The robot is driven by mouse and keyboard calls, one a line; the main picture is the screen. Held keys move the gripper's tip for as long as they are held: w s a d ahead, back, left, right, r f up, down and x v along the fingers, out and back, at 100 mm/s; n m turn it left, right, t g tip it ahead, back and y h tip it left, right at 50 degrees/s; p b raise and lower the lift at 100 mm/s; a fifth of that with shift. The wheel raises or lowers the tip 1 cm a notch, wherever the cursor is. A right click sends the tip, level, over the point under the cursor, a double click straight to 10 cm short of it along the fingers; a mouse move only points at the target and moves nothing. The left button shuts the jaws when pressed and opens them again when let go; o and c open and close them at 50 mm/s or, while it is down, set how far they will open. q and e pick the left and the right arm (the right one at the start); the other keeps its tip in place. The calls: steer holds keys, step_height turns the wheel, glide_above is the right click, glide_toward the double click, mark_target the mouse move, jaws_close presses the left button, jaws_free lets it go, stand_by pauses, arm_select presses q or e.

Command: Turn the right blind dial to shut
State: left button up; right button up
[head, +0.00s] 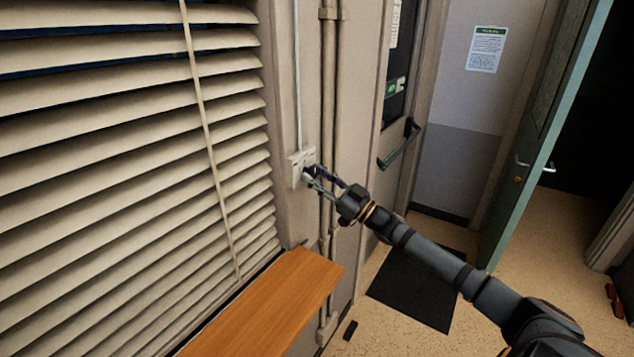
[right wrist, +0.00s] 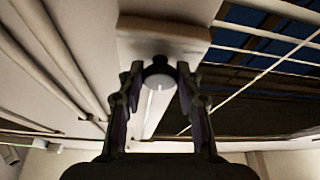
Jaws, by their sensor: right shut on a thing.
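The right blind dial (right wrist: 160,76) is a small round knob with a dark rim and a pale face, on a pale wall plate (head: 296,169). The plate is fixed to the wall just right of the slatted blind (head: 120,120). My right gripper (head: 308,175) reaches the plate from the right, and in the right wrist view (right wrist: 158,80) its two fingers are closed on the dial's sides. In the head view the dial is mostly hidden behind the fingers. The blind's slats are tilted, with dark blue gaps showing near the top. My left gripper is not in view.
A wooden sill (head: 265,305) juts out below the blind. Vertical pipes (head: 328,110) run down the wall just right of the plate. A dark mat (head: 420,290) lies on the floor, and a green door (head: 540,130) stands open at the right.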

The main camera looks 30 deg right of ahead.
steer(key=n+g+y+b, duration=0.1)
steer(key=n+b, duration=0.1)
steer(key=n, duration=0.1)
steer(key=n+g+y+b, duration=0.1)
steer(key=n+b, duration=0.2)
steer(key=shift+w+d+f+y, duration=0.1)
steer(key=shift+d+f+y, duration=0.1)
steer(key=shift+y, duration=0.1)
steer(key=n, duration=0.2)
steer(key=n+g+b, duration=0.1)
steer(key=shift+r+n+y+b, duration=0.2)
steer(key=shift+n+y+b, duration=0.1)
steer(key=shift+n, duration=0.1)
steer(key=shift+r+n+g, duration=0.15)
steer(key=shift+n+g, duration=0.45)
steer(key=shift+n, duration=0.3)
steer(key=shift+d+n+g+y, duration=0.1)
steer(key=shift+n+g+y, duration=0.3)
steer(key=shift+n, duration=0.7)
steer(key=o, duration=1.1)
steer(key=shift+o, duration=0.2)
steer(key=shift+r, duration=0.1)
